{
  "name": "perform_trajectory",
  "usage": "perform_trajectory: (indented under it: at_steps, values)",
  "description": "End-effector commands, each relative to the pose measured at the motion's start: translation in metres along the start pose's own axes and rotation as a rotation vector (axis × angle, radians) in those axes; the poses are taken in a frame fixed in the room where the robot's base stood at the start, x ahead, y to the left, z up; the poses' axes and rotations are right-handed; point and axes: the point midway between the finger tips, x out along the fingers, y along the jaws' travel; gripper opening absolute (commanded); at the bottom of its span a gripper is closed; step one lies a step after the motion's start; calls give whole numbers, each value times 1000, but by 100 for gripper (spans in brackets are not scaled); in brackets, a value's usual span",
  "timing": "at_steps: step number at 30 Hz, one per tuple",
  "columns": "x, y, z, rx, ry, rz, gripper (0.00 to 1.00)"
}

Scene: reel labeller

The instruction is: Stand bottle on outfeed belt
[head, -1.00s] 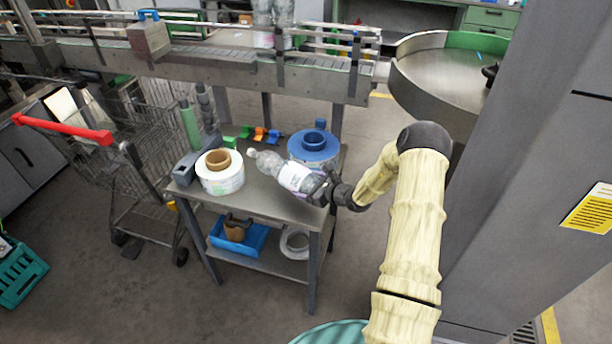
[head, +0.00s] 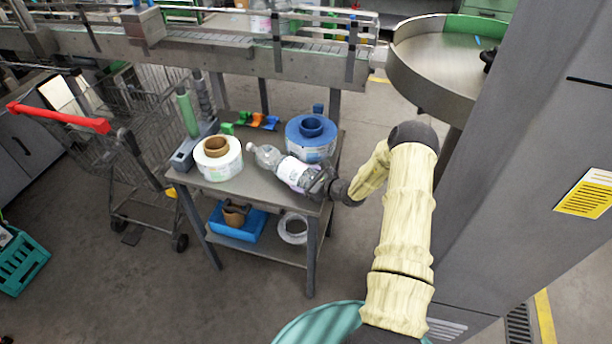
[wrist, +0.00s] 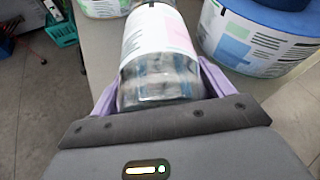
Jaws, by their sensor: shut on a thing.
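A clear bottle (head: 292,172) with a white label lies tilted on its side over the small grey table (head: 240,196), its neck pointing left and toward the back. My gripper (head: 318,183) is shut on its base end. In the wrist view the bottle (wrist: 160,50) sits between the purple fingers of my gripper (wrist: 158,88). I cannot tell whether the bottle still touches the table. The outfeed belt (head: 225,44) is the conveyor running behind the table, with rails along it. Bottles (head: 262,18) stand on it near the top edge.
A white label reel (head: 218,160) and a blue-topped reel (head: 311,140) flank the bottle. Coloured clips (head: 258,121) lie behind it. A round metal turntable (head: 440,55) stands at the conveyor's right end. A shopping cart (head: 140,150) is left of the table.

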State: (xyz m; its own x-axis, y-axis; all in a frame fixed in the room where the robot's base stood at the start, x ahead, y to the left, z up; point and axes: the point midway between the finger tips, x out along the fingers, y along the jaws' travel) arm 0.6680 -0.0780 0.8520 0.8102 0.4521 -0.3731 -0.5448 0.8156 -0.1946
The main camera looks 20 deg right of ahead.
Motion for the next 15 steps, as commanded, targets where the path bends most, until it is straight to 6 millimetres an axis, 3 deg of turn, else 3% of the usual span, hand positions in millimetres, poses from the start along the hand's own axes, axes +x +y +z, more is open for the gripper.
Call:
perform_trajectory:
  at_steps: [3,4,6,15]
  values:
    - [0,-1,3,-2,-7,-2,9]
    - [0,1,-2,1,5,2,84]
    - [0,1,-2,1,5,2,98]
    - [-2,0,-2,0,4,1,100]
